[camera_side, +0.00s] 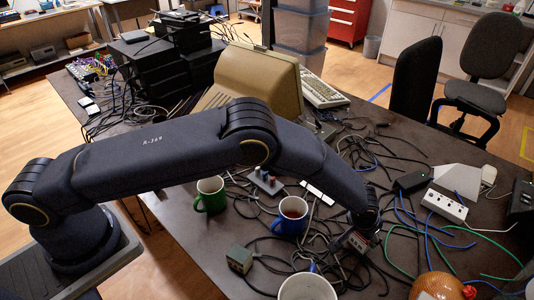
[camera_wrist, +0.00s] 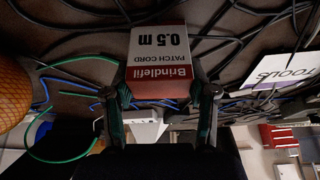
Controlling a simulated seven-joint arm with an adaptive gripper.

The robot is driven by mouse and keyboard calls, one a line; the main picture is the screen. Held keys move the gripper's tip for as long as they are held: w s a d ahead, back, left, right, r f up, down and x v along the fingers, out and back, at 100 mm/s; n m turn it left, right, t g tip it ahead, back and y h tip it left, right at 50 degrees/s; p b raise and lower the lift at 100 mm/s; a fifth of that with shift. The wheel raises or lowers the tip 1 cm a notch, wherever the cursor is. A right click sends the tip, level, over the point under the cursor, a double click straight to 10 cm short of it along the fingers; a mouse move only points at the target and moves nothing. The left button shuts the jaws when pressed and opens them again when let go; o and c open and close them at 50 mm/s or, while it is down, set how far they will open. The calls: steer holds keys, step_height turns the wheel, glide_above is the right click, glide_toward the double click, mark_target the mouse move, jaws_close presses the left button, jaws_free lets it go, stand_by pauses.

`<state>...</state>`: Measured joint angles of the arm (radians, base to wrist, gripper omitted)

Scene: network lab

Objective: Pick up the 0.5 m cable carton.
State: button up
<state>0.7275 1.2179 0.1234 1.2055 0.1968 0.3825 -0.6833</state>
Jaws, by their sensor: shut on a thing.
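The 0.5 m cable carton (camera_wrist: 158,48) fills the upper middle of the wrist view. It is a small white and red box with "Brindlefil PATCH CORD 0.5 m" printed on it, upside down in this view. My gripper (camera_wrist: 161,92) has one finger on each side of its red end and is shut on it. In the side view, my gripper (camera_side: 364,232) is low over the right part of the table, with the carton (camera_side: 356,242) partly hidden at its tip. I cannot tell whether the carton touches the cables or table beneath.
Black, blue and green cables lie around the carton. A blue mug (camera_side: 291,215), a green mug (camera_side: 211,194) and a white mug (camera_side: 307,287) stand to its left. A small grey-green box (camera_side: 240,259) is also left. A white power strip (camera_side: 444,205) and an orange round thing (camera_side: 436,287) lie right.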

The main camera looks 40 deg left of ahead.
steer(key=shift+c, duration=1.3)
steer(key=shift+r, duration=0.1)
